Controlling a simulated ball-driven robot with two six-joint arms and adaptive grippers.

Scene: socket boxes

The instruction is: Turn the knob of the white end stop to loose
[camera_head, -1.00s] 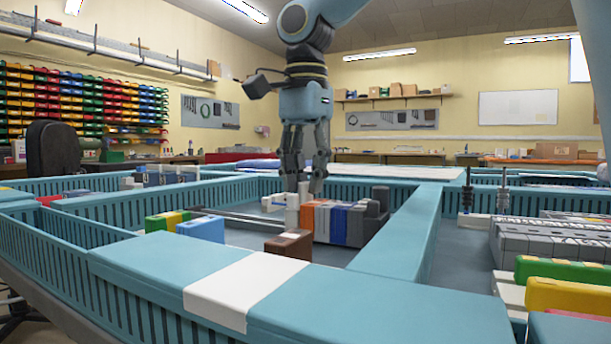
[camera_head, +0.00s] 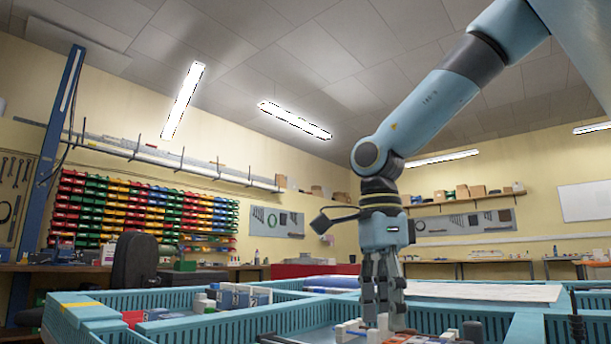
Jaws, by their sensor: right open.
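My right gripper (camera_head: 383,312) points straight down at the lower edge of the head view, its fingers apart. Just below the fingertips is a white piece (camera_head: 375,336), which looks like the white end stop. It is cut off by the frame's lower edge, and its knob cannot be made out. I cannot tell whether the fingers touch it. Another white piece (camera_head: 346,328) shows just to the left. My left gripper is not in view.
A light blue slatted box (camera_head: 215,330) spans the lower left, with grey and white parts (camera_head: 240,296) behind its wall. A pale sheet (camera_head: 480,291) lies behind.

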